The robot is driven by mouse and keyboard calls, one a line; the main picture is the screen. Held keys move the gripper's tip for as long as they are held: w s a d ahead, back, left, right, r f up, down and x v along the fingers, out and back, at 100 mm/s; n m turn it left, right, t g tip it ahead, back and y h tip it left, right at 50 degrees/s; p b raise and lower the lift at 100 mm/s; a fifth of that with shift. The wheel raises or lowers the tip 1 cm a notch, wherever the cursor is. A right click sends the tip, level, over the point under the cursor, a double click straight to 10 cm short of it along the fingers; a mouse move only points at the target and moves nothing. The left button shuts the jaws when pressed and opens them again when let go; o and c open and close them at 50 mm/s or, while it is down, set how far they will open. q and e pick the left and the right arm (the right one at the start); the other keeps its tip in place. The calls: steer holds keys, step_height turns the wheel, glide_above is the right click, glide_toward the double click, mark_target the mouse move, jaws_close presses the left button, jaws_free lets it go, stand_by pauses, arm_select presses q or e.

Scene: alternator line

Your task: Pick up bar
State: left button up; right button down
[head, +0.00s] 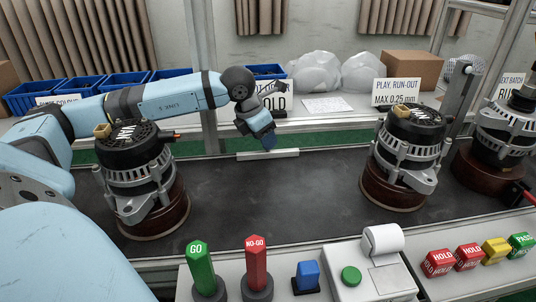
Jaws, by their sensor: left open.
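A pale, slim bar (283,154) lies lengthwise left to right near the far edge of the dark conveyor belt (275,205). My left gripper (269,143) reaches in from the left and points down just above the left half of the bar. The gripper is open. The wrist and fingers cover part of the view there, and I cannot tell whether the fingers touch the bar or are around it. My right gripper is not in view.
Alternators stand on round brown bases on the belt: one at left (133,165), one right of centre (410,145), another at far right (505,125). In front are a green GO gauge (200,267), a red NO-GO gauge (257,262) and a button box (368,280). Mid-belt is clear.

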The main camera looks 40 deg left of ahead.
arm_select(q)
steer(key=x, duration=0.3)
steer(key=shift+c, duration=0.2)
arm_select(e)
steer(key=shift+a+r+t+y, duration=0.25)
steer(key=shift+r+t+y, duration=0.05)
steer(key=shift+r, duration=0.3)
arm_select(q)
steer(key=c, duration=0.7)
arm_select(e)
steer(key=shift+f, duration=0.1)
arm_select(q)
steer(key=shift+r, duration=0.15)
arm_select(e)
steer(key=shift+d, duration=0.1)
